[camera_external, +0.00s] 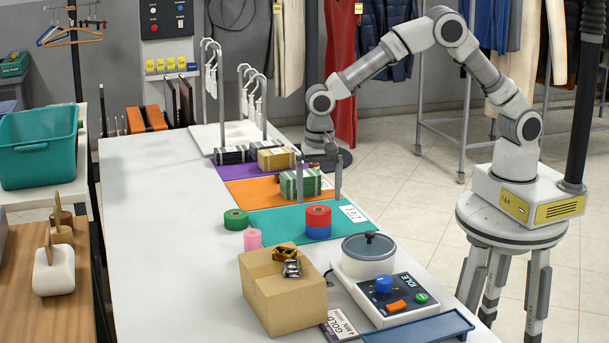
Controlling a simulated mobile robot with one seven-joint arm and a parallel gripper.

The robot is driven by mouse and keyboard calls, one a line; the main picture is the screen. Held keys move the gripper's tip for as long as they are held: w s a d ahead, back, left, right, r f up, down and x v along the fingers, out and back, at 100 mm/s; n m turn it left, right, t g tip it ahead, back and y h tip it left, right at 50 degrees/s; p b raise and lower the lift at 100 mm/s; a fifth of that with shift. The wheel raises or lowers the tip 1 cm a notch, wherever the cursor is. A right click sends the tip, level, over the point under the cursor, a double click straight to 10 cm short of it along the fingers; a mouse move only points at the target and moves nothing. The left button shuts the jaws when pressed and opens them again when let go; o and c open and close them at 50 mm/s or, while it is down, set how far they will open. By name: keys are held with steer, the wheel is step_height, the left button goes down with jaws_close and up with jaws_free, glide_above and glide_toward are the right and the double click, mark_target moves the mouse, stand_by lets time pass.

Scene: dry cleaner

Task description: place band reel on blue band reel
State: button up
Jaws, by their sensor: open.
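A red band reel (318,213) sits flat on top of the blue band reel (318,232), and the two look lined up. The blue reel rests on the teal mat (275,222).
A green striped bundle (300,184) shows behind my fingers; how near it is, I cannot tell. A cardboard box (283,300) with small metallic items stands in front of the reels. Right of it is a lidded pot unit (368,262). The white table's left side (165,235) is clear.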

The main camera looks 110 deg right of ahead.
mark_target(320, 210)
steer(key=s+a+r+n+t, duration=0.1)
steer(key=s+r+n, duration=0.15)
steer(key=r, duration=0.55)
steer(key=s+a+r+n, duration=0.2)
steer(key=s+r, duration=0.1)
steer(key=r, duration=0.5)
steer(key=s+a+r+n+t, duration=0.2)
steer(key=s+n, duration=0.5)
steer(key=s, duration=0.6)
steer(key=s+a+r+n+t, duration=0.2)
steer(key=s+n, duration=0.6)
steer(key=s, duration=0.5)
steer(key=shift+a+r+t+p, duration=0.35)
steer(key=shift+a+r, duration=0.4)
steer(key=shift+a, duration=0.2)
